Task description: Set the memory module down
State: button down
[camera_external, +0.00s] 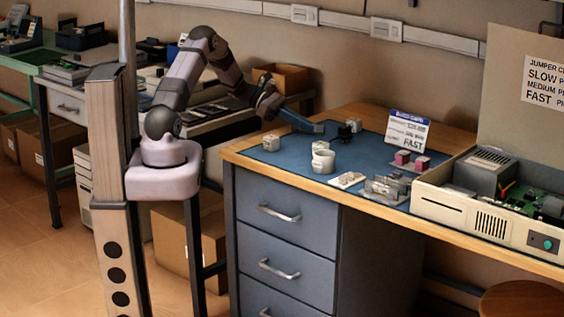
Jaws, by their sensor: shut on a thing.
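My gripper (277,107) is at the end of my arm, over the back left part of the blue mat (289,158) on the desk. It is shut on a long, thin, dark blue-grey piece that looks like the memory module (302,123). The module slopes down to the right from the jaws, its far end low over the mat. I cannot tell whether that end touches the mat. The fingertips are small and partly hidden.
A small beige block (271,143), a white cup-like piece (323,161) and a small black part (346,131) stand nearby. A sign (407,131), pink blocks (402,157) and clear cases (384,188) are further right. An open computer case (468,208) fills the desk's right side.

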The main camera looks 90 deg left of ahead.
jog(key=shift+f, duration=0.15)
jog(key=c, duration=1.9)
grip_release()
jog(key=shift+c, duration=0.2)
jog(key=shift+r, duration=0.25)
jog(key=b+v, duration=0.2)
jog(key=v, duration=1)
